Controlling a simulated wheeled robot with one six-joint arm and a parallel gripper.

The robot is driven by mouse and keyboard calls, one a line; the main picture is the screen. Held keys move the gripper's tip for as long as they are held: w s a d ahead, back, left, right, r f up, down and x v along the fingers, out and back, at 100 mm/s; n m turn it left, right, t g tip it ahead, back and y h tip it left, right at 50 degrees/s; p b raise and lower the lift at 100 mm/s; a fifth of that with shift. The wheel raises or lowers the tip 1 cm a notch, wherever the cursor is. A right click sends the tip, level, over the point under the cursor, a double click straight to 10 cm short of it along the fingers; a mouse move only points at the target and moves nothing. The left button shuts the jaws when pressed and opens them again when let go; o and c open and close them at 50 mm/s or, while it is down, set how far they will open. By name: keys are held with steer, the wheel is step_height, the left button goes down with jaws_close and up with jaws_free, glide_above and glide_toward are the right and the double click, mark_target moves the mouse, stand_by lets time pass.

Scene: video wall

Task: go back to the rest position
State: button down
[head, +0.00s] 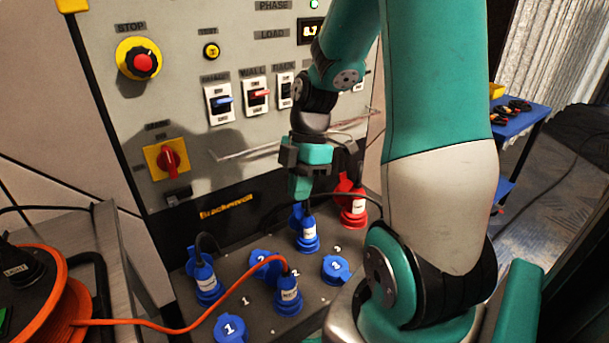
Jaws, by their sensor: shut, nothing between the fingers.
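My gripper (301,190) points down in front of the grey control panel (210,140), just above a blue plug (303,230) in the socket box. Its fingers are shut with nothing between them. I cannot tell whether the fingertips touch the plug or its cable. My teal and grey arm reaches in from the right and hides part of the panel and of the box.
Blue plugs (204,277) and (288,293), a red plug (352,205) and several lidded blue sockets stand close below. An orange cable reel (60,310) is at left. A blue cart (522,122) stands at right. Panel switches (221,104) face me.

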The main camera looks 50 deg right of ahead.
steer(key=shift+s+d+r, duration=0.15)
steer(key=shift+s+r, duration=0.05)
steer(key=shift+r, duration=0.35)
steer(key=shift+s+d+r, duration=0.1)
steer(key=shift+s+r, duration=0.1)
steer(key=shift+r, duration=0.35)
steer(key=s+a+r+m+p, duration=0.1)
steer(key=s+a+r+m, duration=0.1)
steer(key=a, duration=0.6)
steer(key=s+a+r+m+p, duration=0.1)
steer(key=s+a+r+m, duration=0.2)
steer(key=a+r, duration=0.2)
steer(key=s+a+r+m+p, duration=0.1)
steer(key=s+a+r+m, duration=0.2)
steer(key=a, duration=0.8)
steer(key=shift+a+r+t+p, duration=0.25)
steer(key=shift+r+t+p, duration=0.15)
steer(key=shift+r, duration=0.2)
